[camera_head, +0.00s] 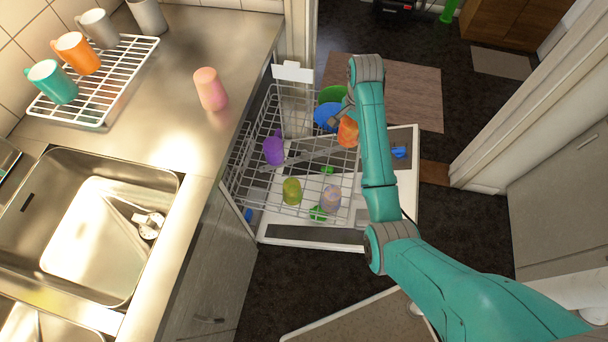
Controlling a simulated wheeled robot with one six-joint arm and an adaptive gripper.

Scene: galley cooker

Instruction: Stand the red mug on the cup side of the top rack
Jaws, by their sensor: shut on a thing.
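The red mug (348,132), looking orange-red here, is at my gripper (341,117), over the right part of the pulled-out top rack (240,185). My gripper is shut on it; the fingers are small and partly hidden by my own wrist. I cannot tell whether the mug touches the rack wires. In the rack, a purple mug (273,150) stands at the left. An olive cup (292,191) and a pale pinkish cup (330,198) are at the front. A blue bowl (325,115) and a green bowl (332,94) are at the back right, close to my gripper.
The open dishwasher door (405,190) lies below the rack. The counter at left holds a pink tumbler (210,89) and a wire drying rack (100,112) with teal, orange and grey mugs. A sink (85,225) is in front. Rack wires show bare between the cups.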

